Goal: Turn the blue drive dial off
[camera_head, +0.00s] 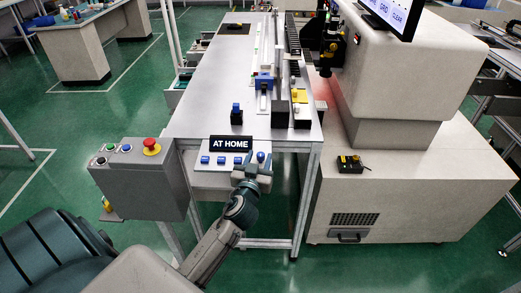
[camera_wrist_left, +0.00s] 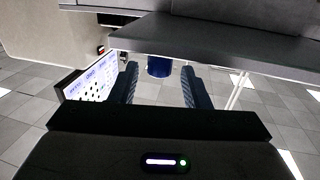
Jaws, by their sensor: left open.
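A small panel (camera_head: 200,170) with several blue knobs hangs at the near edge of the bench, under a black "AT HOME" sign (camera_head: 230,143). The rightmost blue knob, seemingly the drive dial (camera_head: 261,156), shows just beyond my left gripper (camera_head: 252,168). In the left wrist view a blue cylindrical knob (camera_wrist_left: 158,67) sits between and beyond the two fingers of my open left gripper (camera_wrist_left: 159,73). I see no finger clearly touching it. The knob's pointer and setting are not readable. My right gripper is not in view.
A grey box (camera_head: 140,180) with a red mushroom button (camera_head: 151,146) stands left of the panel. A large beige machine (camera_head: 415,180) stands on the right. The metal bench (camera_head: 215,75) extends behind the panel. Green floor is open at the left.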

